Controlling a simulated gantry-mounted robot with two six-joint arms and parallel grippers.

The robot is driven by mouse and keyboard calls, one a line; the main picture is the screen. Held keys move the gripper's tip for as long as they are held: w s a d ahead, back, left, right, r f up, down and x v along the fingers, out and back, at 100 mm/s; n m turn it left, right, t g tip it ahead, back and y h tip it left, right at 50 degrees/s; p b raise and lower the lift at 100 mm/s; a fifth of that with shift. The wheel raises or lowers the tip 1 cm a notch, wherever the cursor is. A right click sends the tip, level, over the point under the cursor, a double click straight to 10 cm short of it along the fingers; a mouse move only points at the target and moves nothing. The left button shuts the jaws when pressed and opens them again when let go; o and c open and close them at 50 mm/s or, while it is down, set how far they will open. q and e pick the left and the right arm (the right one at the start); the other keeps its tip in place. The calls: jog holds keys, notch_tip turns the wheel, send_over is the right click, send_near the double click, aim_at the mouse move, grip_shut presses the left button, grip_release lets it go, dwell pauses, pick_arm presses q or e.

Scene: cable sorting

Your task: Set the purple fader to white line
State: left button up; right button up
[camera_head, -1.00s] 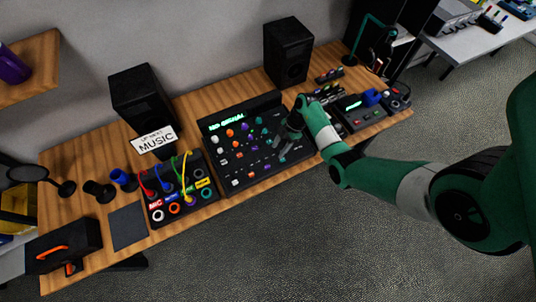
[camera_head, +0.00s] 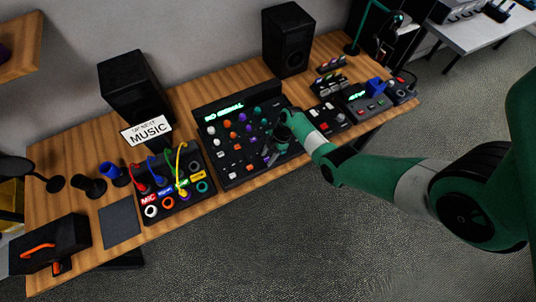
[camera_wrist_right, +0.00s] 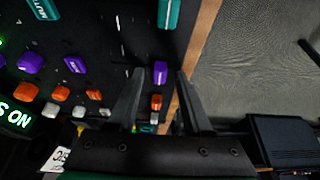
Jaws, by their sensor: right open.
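The black mixer (camera_head: 213,166) has a lit display and rows of coloured knobs and faders. In the right wrist view, the purple fader (camera_wrist_right: 160,72) stands between the fingertips of my right gripper (camera_wrist_right: 160,80). The fingers are open, with a visible gap on each side of it. An orange fader (camera_wrist_right: 156,101) and a teal fader (camera_wrist_right: 168,14) are in line with it. In the head view, my right gripper (camera_head: 270,156) is over the mixer's front right part and hides some controls. I cannot clearly make out the white line. My left gripper is not in view.
A patch box (camera_head: 150,213) with coloured cables is left of the mixer. A smaller device (camera_head: 327,119) sits close on its right. Two speakers (camera_head: 288,40) stand behind. In the wrist view, the wooden table edge (camera_wrist_right: 200,45) runs just right of the faders.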

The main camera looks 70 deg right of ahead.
jog(key=shift+c, duration=0.2)
grip_shut()
dwell(1.1)
jog(key=shift+d, duration=0.1)
